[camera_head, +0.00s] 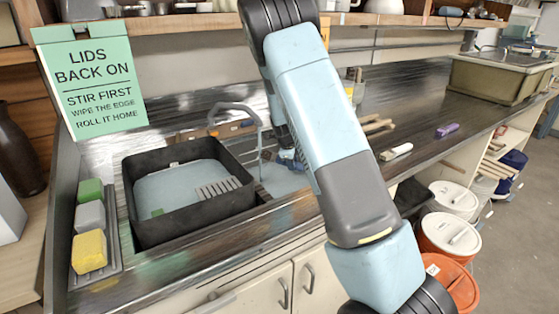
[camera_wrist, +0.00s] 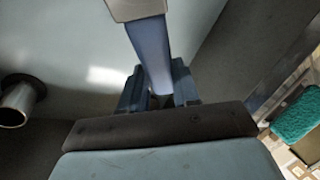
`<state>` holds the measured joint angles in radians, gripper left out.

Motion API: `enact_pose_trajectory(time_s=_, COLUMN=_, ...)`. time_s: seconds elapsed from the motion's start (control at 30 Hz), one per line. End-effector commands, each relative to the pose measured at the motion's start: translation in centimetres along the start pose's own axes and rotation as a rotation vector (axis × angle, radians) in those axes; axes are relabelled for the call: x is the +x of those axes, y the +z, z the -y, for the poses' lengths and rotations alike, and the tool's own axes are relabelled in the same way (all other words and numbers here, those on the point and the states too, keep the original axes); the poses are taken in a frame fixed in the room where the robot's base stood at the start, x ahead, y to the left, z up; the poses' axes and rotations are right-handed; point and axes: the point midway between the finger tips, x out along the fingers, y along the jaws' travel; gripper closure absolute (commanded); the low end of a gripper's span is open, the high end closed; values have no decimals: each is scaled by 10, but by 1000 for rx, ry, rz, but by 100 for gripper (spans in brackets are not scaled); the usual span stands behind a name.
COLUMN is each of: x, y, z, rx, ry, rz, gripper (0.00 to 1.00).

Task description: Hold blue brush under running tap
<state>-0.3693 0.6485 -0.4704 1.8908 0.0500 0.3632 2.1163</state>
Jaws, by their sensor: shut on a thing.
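In the wrist view my gripper (camera_wrist: 156,92) is shut on the blue brush (camera_wrist: 149,48). Its flat blue handle runs up from between the two fingers to a pale grey part at the top edge, where the view cuts it off. In the head view my gripper (camera_head: 290,157) is low behind my arm, right of the black basin (camera_head: 140,214), and the brush cannot be made out. The grey curved tap (camera_head: 240,108) stands at the back of the sink, left of my arm. I can make out no water stream. A metal tube end (camera_wrist: 18,105), possibly the spout, shows at the left of the wrist view.
A tray (camera_head: 113,250) with green, grey and yellow sponges lies left of the basin. A green sign (camera_head: 92,78) hangs behind. Right of my arm lie a white-handled tool (camera_head: 396,152) and a purple block (camera_head: 447,130). Lidded buckets (camera_head: 450,234) stand below the counter.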

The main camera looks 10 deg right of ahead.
Motion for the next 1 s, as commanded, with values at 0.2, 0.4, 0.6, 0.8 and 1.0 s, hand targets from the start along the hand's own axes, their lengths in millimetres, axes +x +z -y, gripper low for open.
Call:
enact_pose_trajectory(time_s=0.2, x=-4, y=-10, z=-10, rx=-1, ry=0, rz=0, gripper=100)
enact_pose_trajectory(time_s=0.4, x=-7, y=-19, z=-19, rx=-1, ry=1, rz=0, gripper=100)
enact_pose_trajectory(time_s=0.6, x=-10, y=-28, z=-28, rx=1, ry=1, rz=0, gripper=100)
enact_pose_trajectory(time_s=0.8, x=-12, y=-37, z=-36, rx=0, ry=1, rz=-1, gripper=100)
enact_pose_trajectory(time_s=1.0, x=-14, y=-42, z=-42, rx=0, ry=0, rz=0, gripper=100)
